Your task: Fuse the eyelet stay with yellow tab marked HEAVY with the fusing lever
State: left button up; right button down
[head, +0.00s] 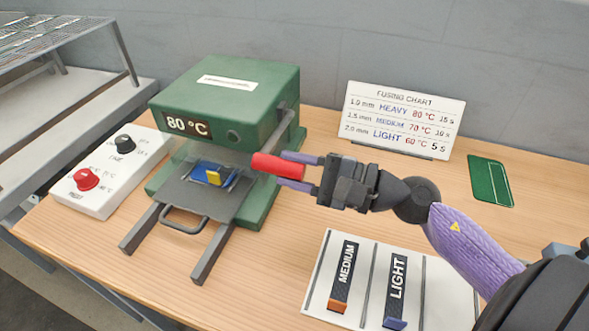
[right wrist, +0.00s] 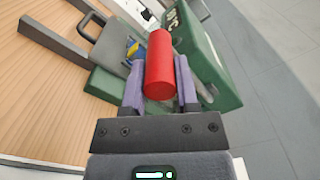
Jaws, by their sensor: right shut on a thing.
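The green press (head: 235,95) stands on the table and its display reads 80 °C. Its red lever handle (head: 278,167) is at the press's right front. My right gripper (head: 290,170) is shut on this handle, with its purple fingers on either side; the handle also shows in the right wrist view (right wrist: 159,62). A yellow tab (head: 213,178) shows on a blue piece (head: 203,171) on the grey tray (head: 175,194), in front of the press opening. The HEAVY mark on that stay cannot be read. My left gripper is not in view.
A white holder (head: 318,287) carries stays marked MEDIUM (head: 345,268) and LIGHT (head: 396,285). The fusing chart (head: 402,118) lists HEAVY at 80 °C, 15 s. A control box (head: 105,190) with red and black knobs is left. A green mat (head: 490,181) lies right.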

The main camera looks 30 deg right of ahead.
jog(key=shift+f, duration=0.2)
jog(key=shift+c, duration=1.8)
grip_release()
jog(key=b+v, duration=0.1)
jog(key=v, duration=0.9)
jog(key=shift+b, duration=0.35)
